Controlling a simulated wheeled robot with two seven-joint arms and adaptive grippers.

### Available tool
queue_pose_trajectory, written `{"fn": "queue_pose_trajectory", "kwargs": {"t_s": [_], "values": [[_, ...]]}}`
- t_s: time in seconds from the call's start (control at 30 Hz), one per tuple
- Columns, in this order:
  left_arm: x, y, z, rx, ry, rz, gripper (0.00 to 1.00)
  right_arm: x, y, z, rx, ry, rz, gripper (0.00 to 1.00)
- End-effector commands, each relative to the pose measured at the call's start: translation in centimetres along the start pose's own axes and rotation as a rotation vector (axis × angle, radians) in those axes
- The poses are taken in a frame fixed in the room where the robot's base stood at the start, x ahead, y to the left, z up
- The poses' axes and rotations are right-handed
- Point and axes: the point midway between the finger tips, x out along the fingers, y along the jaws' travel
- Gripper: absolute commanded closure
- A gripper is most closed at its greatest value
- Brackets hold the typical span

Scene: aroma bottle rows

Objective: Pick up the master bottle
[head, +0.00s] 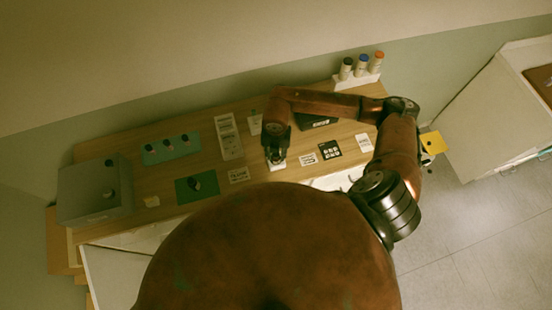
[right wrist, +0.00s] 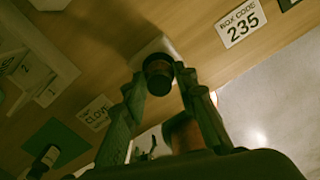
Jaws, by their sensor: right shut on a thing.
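My right gripper (head: 274,153) reaches down over the middle of the table. In the right wrist view its two fingers close on a dark-capped bottle (right wrist: 158,75), with a white square pad (right wrist: 150,46) behind it. The pad also shows in the head view (head: 278,164) under the gripper. I cannot tell whether the bottle touches the pad, nor read a label naming it the master bottle. Another dark bottle (head: 195,183) is on a green mat (head: 183,194) to the left. My left gripper is not in view.
Three bottles with black, blue and orange caps (head: 361,65) stand on a white rack (head: 357,80) at the back right. Several small bottles sit on a grey-green tray (head: 158,156). A grey box (head: 85,202) stands at the left end. Printed cards, including "BOX CODE 235" (right wrist: 241,22), lie about.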

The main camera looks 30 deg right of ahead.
Motion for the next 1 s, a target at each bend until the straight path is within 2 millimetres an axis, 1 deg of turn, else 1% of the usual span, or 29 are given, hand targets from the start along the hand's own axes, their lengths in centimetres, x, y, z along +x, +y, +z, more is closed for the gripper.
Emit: {"fn": "queue_pose_trajectory", "kwargs": {"t_s": [0.03, 0.2, 0.3, 0.53, 0.63, 0.77, 0.87, 1.0], "values": [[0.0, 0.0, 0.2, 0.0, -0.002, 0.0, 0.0, 0.0, 0.0, 0.0, 0.0, 0.0, 0.0, 0.82], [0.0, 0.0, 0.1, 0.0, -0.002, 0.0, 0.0, 0.0, 0.0, 0.0, 0.0, 0.0, 0.0, 0.93], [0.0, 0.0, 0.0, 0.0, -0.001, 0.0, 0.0, 0.0, 0.0, 0.0, 0.0, -0.001, 0.0, 0.98], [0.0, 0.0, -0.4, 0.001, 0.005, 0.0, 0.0, -0.1, 0.0, 0.0, 0.0, -0.001, 0.0, 0.98], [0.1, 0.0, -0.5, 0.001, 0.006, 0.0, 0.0, -0.5, 0.0, 0.1, 0.001, -0.001, 0.0, 0.98], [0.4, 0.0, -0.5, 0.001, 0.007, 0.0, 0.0, -1.6, 0.1, 0.1, 0.0, -0.003, 0.003, 0.98], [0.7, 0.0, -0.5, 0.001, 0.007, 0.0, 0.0, -3.0, 0.1, 0.1, -0.002, -0.004, 0.003, 0.98], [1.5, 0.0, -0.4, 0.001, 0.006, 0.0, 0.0, -5.2, 0.1, -1.9, -0.007, -0.004, 0.004, 0.98]]}}
